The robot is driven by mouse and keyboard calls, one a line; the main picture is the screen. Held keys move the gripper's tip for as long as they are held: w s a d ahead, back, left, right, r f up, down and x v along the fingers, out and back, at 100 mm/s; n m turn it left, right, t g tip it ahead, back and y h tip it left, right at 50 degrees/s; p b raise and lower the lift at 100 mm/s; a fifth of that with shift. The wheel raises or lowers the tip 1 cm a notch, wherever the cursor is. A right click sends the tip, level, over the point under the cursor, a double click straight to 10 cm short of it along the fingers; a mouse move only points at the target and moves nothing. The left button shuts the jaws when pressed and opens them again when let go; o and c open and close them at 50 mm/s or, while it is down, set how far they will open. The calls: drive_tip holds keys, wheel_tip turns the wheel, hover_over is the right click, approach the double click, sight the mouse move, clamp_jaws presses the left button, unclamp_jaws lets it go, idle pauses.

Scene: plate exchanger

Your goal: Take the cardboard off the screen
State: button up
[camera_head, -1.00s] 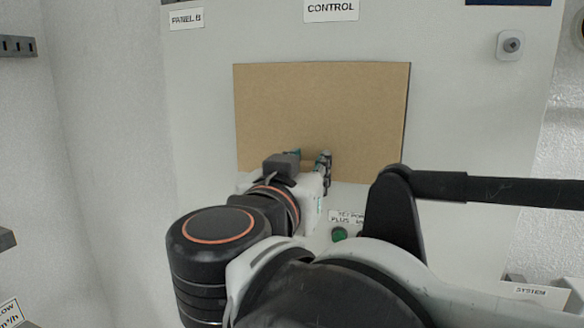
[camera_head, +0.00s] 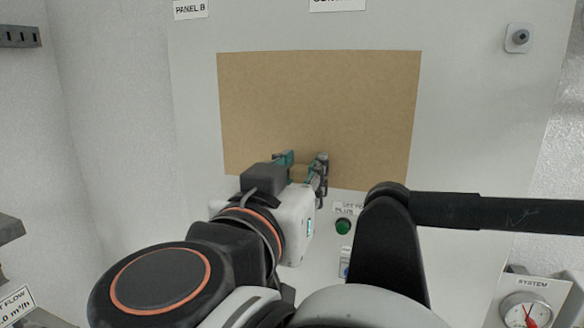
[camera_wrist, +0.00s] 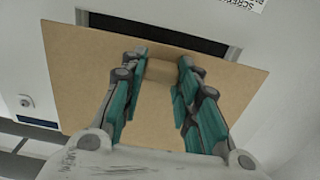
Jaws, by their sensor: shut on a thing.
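The brown cardboard sheet (camera_head: 320,105) is in front of the pale panel in the head view, slightly tilted. My gripper (camera_head: 303,163) is at its lower middle. In the wrist view my gripper (camera_wrist: 162,70) has its teal-padded fingers shut on a small brown block on the face of the cardboard (camera_wrist: 78,65). A dark strip of the screen (camera_wrist: 155,33) shows past the cardboard's edge in the wrist view. The cardboard stands apart from the panel there. The rest of the screen is hidden behind it.
A green button (camera_head: 343,227) sits on the panel below the cardboard. A round knob (camera_head: 518,38) is at the upper right, and a gauge (camera_head: 526,312) at the lower right. A bracket (camera_head: 18,37) is on the left wall.

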drive_tip(key=v, duration=0.5)
drive_tip(key=shift+s+a, duration=0.1)
drive_tip(key=shift+s, duration=0.25)
drive_tip(key=shift+w, duration=0.1)
idle(0.4)
drive_tip(key=shift+x, duration=3.4)
drive_tip(key=shift+b+x, duration=0.65)
drive_tip(key=shift+x, duration=3.35)
drive_tip(key=shift+f, duration=0.1)
